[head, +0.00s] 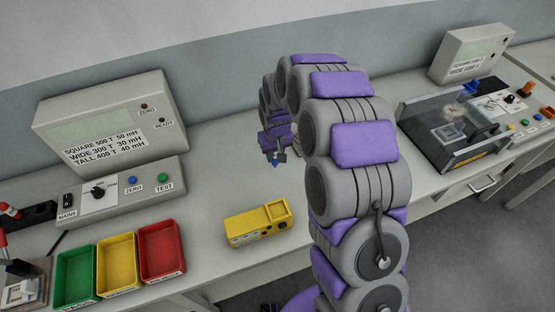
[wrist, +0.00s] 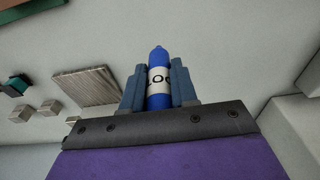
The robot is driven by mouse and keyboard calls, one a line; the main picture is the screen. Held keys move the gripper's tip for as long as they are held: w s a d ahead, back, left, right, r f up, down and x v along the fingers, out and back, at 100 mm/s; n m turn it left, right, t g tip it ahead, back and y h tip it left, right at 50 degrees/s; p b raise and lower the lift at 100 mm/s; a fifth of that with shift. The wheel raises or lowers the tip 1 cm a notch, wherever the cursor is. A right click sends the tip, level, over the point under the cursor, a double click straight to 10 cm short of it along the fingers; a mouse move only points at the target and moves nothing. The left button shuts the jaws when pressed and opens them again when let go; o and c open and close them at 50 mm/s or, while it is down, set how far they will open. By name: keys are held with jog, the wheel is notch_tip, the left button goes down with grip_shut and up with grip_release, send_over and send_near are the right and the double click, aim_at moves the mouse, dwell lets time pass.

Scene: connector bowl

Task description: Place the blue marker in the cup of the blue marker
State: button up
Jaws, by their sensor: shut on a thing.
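My gripper (wrist: 158,88) is shut on the blue marker (wrist: 157,60), which has a white label with dark letters. The marker stands between the two fingers in the wrist view, its narrow end pointing away from the gripper. In the head view my gripper (head: 274,157) is above the back part of the bench, and the blue tip (head: 275,164) shows just below it, pointing down. I cannot make out a cup for the blue marker in either view; my arm hides part of the bench.
A yellow device (head: 258,223) sits on the bench in front. Green (head: 75,275), yellow (head: 117,262) and red (head: 161,249) bins stand at left, before a grey meter (head: 110,120). A covered fixture (head: 452,128) is at right. The wrist view shows a brownish-grey plate (wrist: 85,87).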

aim_at(275, 158)
jog(key=f, duration=0.1)
jog(key=a+f+b, duration=0.1)
jog(key=a+f, duration=0.1)
jog(key=shift+w+a+f, duration=0.2)
jog(key=shift+a+f, duration=0.05)
jog(key=shift+f, duration=0.1)
jog(key=shift+d+f, duration=0.1)
jog(key=shift+d, duration=0.3)
jog(key=shift+c, duration=0.3)
jog(key=shift+d, duration=1.15)
jog(key=o, duration=0.5)
jog(key=shift+a, duration=0.1)
jog(key=shift+c, duration=0.2)
jog(key=o, duration=0.4)
jog(key=a, duration=0.2)
jog(key=shift+a, duration=0.3)
jog(key=shift+o, duration=0.2)
jog(key=shift+d, duration=0.9)
jog(key=shift+d+r, duration=0.25)
jog(key=shift+r, duration=0.2)
jog(key=r, duration=0.3)
jog(key=r+p, duration=0.1)
jog(key=r, duration=0.3)
jog(key=s+r+p, duration=0.1)
jog(key=r, duration=0.3)
jog(key=shift+s+a, duration=0.1)
jog(key=shift+a, duration=0.15)
jog(key=shift+s+d+r, duration=0.1)
jog(key=shift+d+r, duration=0.15)
jog(key=shift+d, duration=0.1)
